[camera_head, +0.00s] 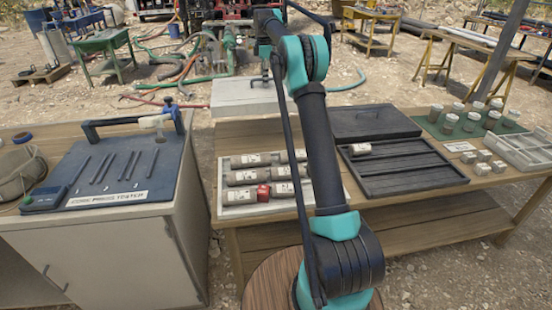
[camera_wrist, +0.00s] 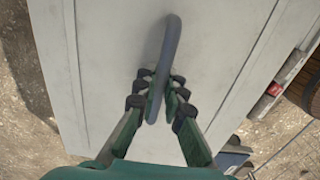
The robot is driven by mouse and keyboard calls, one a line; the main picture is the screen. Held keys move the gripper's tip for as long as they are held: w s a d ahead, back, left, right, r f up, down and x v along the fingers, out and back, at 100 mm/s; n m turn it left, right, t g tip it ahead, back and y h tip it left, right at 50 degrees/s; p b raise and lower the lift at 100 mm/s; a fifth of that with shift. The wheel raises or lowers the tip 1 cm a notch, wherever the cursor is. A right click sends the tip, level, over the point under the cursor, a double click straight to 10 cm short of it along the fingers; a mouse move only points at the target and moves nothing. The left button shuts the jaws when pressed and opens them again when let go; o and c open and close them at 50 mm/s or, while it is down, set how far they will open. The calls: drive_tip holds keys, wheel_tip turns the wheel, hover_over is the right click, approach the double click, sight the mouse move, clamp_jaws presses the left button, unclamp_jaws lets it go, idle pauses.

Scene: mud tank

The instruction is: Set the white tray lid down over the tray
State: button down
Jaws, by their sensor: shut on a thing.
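The white tray lid (camera_head: 250,97) is a flat pale slab held up behind the white tray in the head view, apart from it. In the wrist view the lid (camera_wrist: 105,60) fills most of the picture. My gripper (camera_wrist: 158,92) is shut on the lid's dark grey bar handle (camera_wrist: 172,45). The white tray (camera_head: 238,211) lies on the wooden table, uncovered, with several grey-brown cylinders with pale labels and a red block (camera_head: 263,192) in it. My arm hides part of the tray's right side. The red block also shows at the wrist view's right edge (camera_wrist: 274,89).
A black grooved tray (camera_head: 405,185) and a black closed case (camera_head: 373,122) are right of my arm. Several capped jars (camera_head: 450,124) and a pale compartment tray (camera_head: 530,150) stand farther right. A cabinet with a blue board (camera_head: 125,170) stands left, across a gap.

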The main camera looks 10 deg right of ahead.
drive_tip(key=s+r, duration=0.1)
drive_tip(key=s, duration=0.4)
drive_tip(key=s+r, duration=0.2)
drive_tip(key=s, duration=0.3)
drive_tip(key=s+r, duration=0.1)
drive_tip(key=s, duration=0.4)
drive_tip(key=shift+a+r, duration=0.2)
drive_tip(key=s+f, duration=0.2)
drive_tip(key=s, duration=1.6)
drive_tip(key=f, duration=2)
drive_tip(key=shift+d, duration=0.2)
drive_tip(key=shift+s+f, duration=0.1)
drive_tip(key=shift+f, duration=0.25)
drive_tip(key=c, duration=2)
unclamp_jaws()
drive_tip(key=o, duration=0.4)
